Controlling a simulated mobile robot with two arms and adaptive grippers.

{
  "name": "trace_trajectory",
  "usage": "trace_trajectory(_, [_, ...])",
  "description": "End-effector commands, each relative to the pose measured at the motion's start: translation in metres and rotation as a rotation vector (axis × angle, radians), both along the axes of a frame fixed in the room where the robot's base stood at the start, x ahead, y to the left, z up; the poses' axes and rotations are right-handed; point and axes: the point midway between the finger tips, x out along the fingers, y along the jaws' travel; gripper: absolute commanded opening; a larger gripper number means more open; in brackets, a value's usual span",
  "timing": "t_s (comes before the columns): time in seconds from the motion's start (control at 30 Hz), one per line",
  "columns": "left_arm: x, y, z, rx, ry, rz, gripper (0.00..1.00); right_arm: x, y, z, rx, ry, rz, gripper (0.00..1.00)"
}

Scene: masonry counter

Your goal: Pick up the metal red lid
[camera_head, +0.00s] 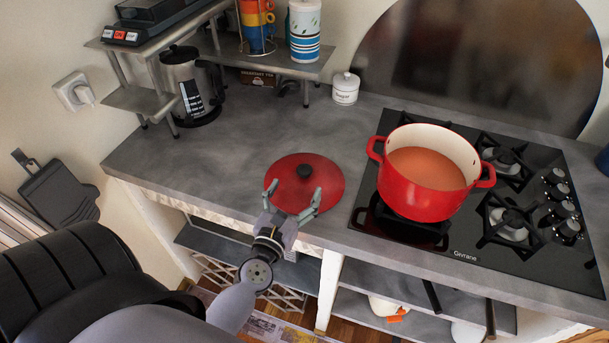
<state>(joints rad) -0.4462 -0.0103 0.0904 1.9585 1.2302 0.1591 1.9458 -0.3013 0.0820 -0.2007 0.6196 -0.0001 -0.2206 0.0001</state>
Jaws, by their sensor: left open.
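The red lid (318,172) lies flat on the grey counter, left of the stove, with a dark round knob (304,171) at its middle. My left gripper (293,200) is open, its two fingers over the near edge of the lid and pointing toward the knob. The fingers are apart from the knob and hold nothing. I cannot tell whether they touch the lid. My right gripper is not in view.
A red pot (418,197) with orange contents stands on the black gas stove (505,233) to the right. The counter (225,158) left of the lid is clear.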

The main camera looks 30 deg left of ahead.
Motion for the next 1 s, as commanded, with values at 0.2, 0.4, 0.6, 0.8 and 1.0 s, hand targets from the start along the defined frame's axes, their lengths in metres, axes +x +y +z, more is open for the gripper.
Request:
trace_trajectory(0.2, [0.020,0.007,0.003,0.002,-0.001,0.000,0.78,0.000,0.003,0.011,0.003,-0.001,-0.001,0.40])
trace_trajectory(0.4, [0.046,0.015,0.001,0.002,-0.001,0.000,0.78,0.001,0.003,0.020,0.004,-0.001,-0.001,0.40])
trace_trajectory(0.6, [0.052,0.016,-0.002,0.000,0.001,0.000,0.78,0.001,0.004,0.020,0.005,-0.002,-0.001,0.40])
trace_trajectory(0.8, [0.052,0.016,-0.002,0.000,0.000,0.000,0.73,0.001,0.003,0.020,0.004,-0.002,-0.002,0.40])
trace_trajectory(1.0, [0.052,0.016,-0.002,0.001,0.000,0.000,0.60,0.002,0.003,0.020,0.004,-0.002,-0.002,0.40])
